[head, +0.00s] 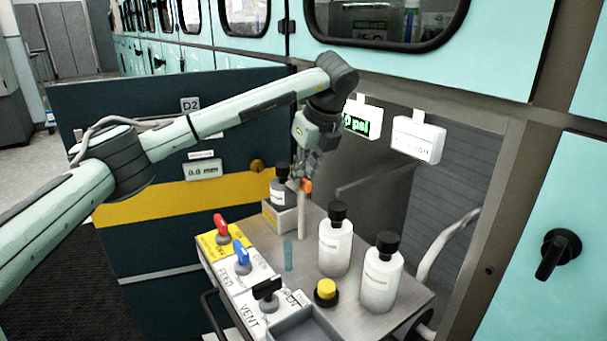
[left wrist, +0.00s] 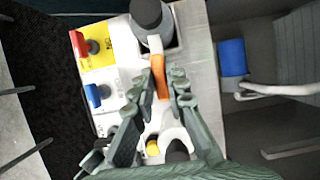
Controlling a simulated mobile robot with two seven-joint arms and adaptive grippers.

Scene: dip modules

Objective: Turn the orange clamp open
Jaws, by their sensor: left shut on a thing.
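The orange clamp (head: 307,186) sits at a pale upright post (head: 301,218) on the grey worktop (head: 308,262). My left gripper (head: 304,172) reaches down from above and is shut on the clamp. In the left wrist view, the orange clamp (left wrist: 160,78) lies between the two fingers of the left gripper (left wrist: 166,84), next to a dark-capped bottle (left wrist: 150,18). The fingers hide part of the clamp in the head view, so its exact angle is hard to tell. My right gripper is out of view.
Red (head: 221,225), blue (head: 241,255) and black (head: 266,288) handles line the worktop's left edge. Two white bottles (head: 335,245) (head: 380,275) and a yellow button (head: 326,288) stand to the right and front. A dark door (head: 130,245) stands left.

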